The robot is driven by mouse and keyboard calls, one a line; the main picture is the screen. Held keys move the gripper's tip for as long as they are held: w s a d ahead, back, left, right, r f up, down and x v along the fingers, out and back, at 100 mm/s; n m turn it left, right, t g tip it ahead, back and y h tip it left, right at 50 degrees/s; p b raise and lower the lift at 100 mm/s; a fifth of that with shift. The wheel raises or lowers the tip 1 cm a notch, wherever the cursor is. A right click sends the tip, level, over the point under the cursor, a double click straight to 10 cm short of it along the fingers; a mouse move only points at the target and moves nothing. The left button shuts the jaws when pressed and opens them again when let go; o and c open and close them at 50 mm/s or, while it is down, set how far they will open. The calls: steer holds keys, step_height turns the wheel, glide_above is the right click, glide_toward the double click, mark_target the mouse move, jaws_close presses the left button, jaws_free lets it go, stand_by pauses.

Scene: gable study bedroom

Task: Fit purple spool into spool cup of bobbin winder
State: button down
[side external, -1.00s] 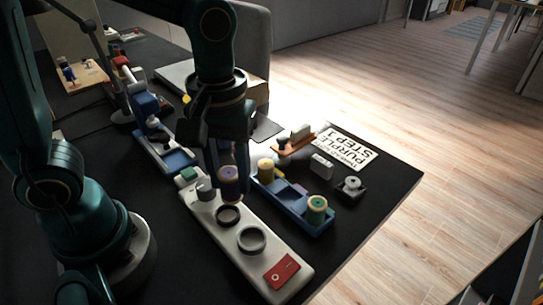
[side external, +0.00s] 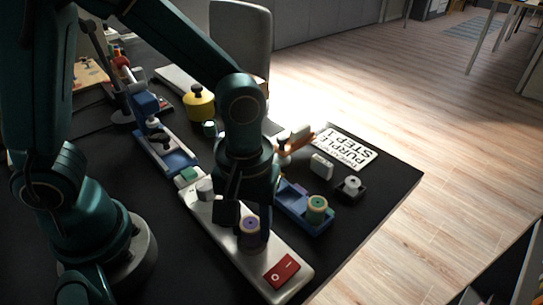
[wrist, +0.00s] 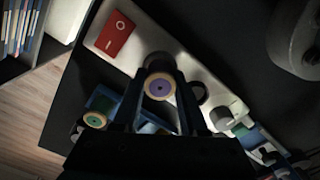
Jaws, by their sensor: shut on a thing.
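My gripper (side external: 251,224) is shut on the purple spool (side external: 250,231), which has a purple side and pale ends. In the wrist view the spool (wrist: 158,87) sits upright between the fingers, its end facing the camera. The bobbin winder (side external: 222,222) is a long pale base with a red switch plate (side external: 282,271) at its near end. The spool is over the ring-shaped cup nearest the switch; part of this cup's rim (wrist: 158,59) shows behind the spool in the wrist view. The frames do not clearly show whether the spool's lower end is inside the cup.
A blue tray (side external: 322,229) beside the winder holds a green-topped spool (side external: 317,204). A white block (side external: 321,166), a small grey holder (side external: 351,187) and a printed sign (side external: 345,150) lie to the right. A yellow lidded pot (side external: 199,105) stands behind.

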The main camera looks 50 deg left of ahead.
mark_target(251, 223)
steer(key=shift+f, duration=0.2)
steer(key=shift+s+f, duration=0.1)
steer(key=shift+f, duration=0.35)
steer(key=shift+c, duration=2.2)
jaws_free()
step_height(251, 223, up, 12)
steer(key=s+a+r+m+t, duration=0.1)
steer(key=s+a+m+t, duration=0.2)
steer(key=a, duration=0.6)
steer(key=shift+s+a+m+t, duration=0.3)
steer(key=shift+m+t, duration=1)
steer(key=shift+m, duration=0.6)
